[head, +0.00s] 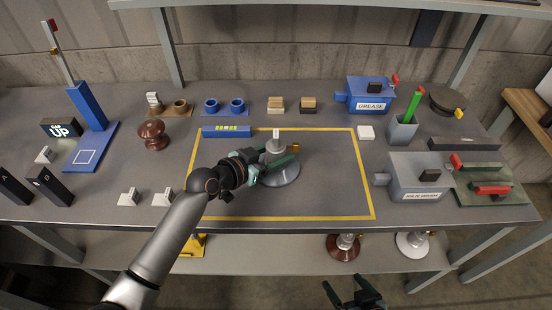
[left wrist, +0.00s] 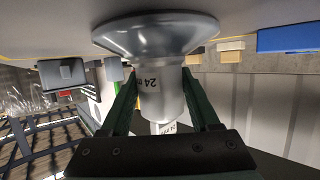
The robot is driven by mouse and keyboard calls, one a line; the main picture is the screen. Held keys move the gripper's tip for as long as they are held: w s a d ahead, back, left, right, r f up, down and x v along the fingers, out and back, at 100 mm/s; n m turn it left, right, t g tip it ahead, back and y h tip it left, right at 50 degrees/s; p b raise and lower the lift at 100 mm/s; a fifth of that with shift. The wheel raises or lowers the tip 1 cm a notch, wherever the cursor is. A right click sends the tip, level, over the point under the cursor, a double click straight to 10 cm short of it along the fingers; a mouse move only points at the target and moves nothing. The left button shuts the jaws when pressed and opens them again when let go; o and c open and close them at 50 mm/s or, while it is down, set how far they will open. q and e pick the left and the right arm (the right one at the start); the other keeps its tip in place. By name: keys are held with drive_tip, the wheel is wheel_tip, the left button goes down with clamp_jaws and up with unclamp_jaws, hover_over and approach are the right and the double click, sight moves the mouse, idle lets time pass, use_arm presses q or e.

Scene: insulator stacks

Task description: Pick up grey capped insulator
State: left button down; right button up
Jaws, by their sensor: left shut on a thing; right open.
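The grey capped insulator (head: 286,177) stands upright in the yellow-outlined area of the bench, its wide skirt at the bottom and narrower cap on top. In the left wrist view the insulator (left wrist: 155,38) appears inverted, with a "24" label on its body. My left gripper (head: 274,164) is shut on its narrow upper body, one finger on each side, as the left wrist view (left wrist: 160,98) also shows. Whether the skirt touches the bench is hard to tell. My right gripper (head: 355,293) is open and empty, low in front of the bench.
Blue grease box (head: 370,94) and grey box (head: 419,176) stand on the right. A brown insulator (head: 152,134) and blue post stand (head: 91,108) are on the left. More insulators (head: 343,246) sit on the lower shelf. The yellow outline's (head: 300,218) inside is otherwise mostly clear.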

sight(273, 145)
use_arm(q)
drive_tip(key=shift+r, duration=0.3)
drive_tip(key=shift+r, duration=0.4)
drive_tip(key=r, duration=0.3)
drive_tip(key=shift+s+p, duration=0.25)
drive_tip(key=shift+p, duration=0.15)
drive_tip(key=s+r+p, duration=0.2)
drive_tip(key=s+r, duration=0.7)
drive_tip(key=s, duration=0.4)
drive_tip(key=shift+s, duration=0.3)
